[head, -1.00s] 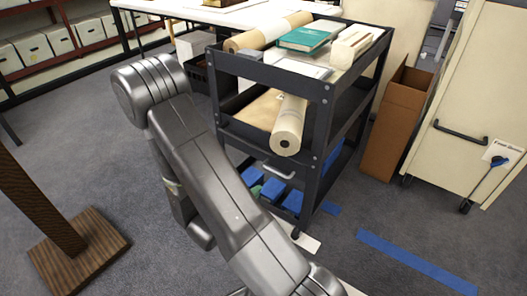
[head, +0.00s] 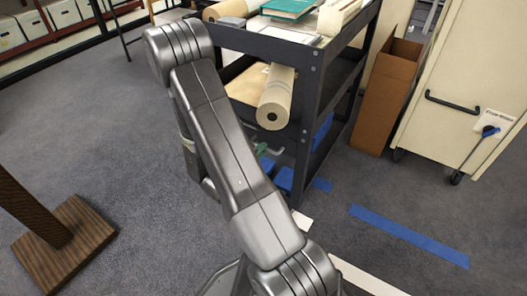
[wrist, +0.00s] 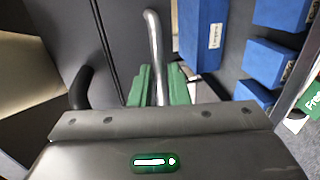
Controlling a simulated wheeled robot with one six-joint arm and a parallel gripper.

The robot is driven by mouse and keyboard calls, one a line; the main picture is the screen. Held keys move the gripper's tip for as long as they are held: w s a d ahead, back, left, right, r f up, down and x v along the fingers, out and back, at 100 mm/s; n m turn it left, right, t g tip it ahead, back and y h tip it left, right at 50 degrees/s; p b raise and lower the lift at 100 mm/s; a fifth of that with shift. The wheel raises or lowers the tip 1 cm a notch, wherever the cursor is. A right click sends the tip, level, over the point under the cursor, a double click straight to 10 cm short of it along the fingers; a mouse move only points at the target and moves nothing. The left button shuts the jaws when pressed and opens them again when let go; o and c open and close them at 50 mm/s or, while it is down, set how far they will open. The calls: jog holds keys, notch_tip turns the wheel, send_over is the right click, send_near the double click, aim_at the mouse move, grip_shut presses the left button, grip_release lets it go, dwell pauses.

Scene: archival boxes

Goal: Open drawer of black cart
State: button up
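The black cart (head: 313,95) stands at the upper middle of the head view. Its light metal drawer handle (head: 272,151) sits low on the near side, and it shows large in the wrist view as a bar (wrist: 153,40). My gripper (wrist: 160,86) has green finger pads on both sides of this bar. They appear to be in contact with it, with the bar between them. In the head view, my arm hides most of the gripper and part of the cart's lower front. I cannot tell how far the drawer is out.
A paper roll (head: 275,98) sticks out from the cart's middle shelf. Blue boxes (wrist: 203,30) lie beyond the handle. A brown carton (head: 385,98) and a beige cabinet (head: 455,80) stand to the right. A wooden post base (head: 65,245) is at left.

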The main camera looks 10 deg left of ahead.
jog(key=shift+x, duration=1.1)
grip_shut()
jog(key=shift+s, duration=0.1)
